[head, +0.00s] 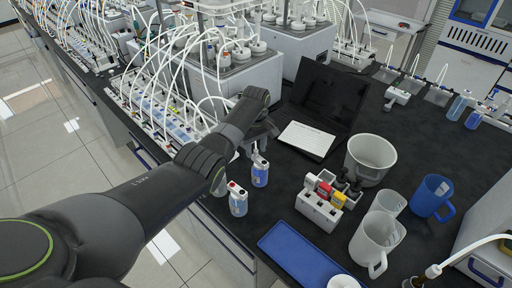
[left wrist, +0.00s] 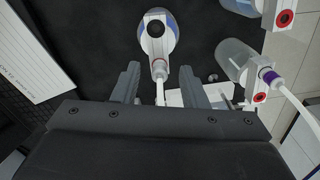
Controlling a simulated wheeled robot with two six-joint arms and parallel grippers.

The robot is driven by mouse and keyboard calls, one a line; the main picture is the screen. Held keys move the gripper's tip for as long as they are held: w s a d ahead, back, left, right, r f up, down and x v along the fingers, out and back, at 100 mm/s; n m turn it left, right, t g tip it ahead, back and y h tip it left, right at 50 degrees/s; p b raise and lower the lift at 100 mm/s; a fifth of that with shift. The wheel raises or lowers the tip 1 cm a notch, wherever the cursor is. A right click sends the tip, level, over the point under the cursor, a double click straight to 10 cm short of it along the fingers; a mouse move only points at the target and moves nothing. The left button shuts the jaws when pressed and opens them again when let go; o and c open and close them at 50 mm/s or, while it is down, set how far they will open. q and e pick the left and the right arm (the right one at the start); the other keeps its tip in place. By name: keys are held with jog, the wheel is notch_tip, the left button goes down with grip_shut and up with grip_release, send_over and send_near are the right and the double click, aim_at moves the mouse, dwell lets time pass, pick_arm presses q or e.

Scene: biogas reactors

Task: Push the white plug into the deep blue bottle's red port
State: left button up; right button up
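The deep blue bottle (head: 260,176) stands upright on the black bench. It also shows in the left wrist view (left wrist: 171,38), with a white head that has a round black port. My left gripper (head: 262,133) is beside this bottle. In the left wrist view its two fingers (left wrist: 158,82) are apart, one either side of the plug and tube, with gaps. My right gripper is not in view.
Another blue bottle (head: 238,203) with a red port stands close by, near the bench edge. A clear bottle (left wrist: 236,58) has a red port and purple plug. A laptop (head: 328,100), a white rack (head: 318,211) and a blue tray (head: 300,262) lie right of the gripper.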

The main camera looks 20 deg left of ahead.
pick_arm(q)
notch_tip(320, 180, up, 18)
jog(key=p, duration=0.1)
jog(key=shift+f, duration=0.25)
jog(key=shift+f, duration=0.1)
dwell(0.5)
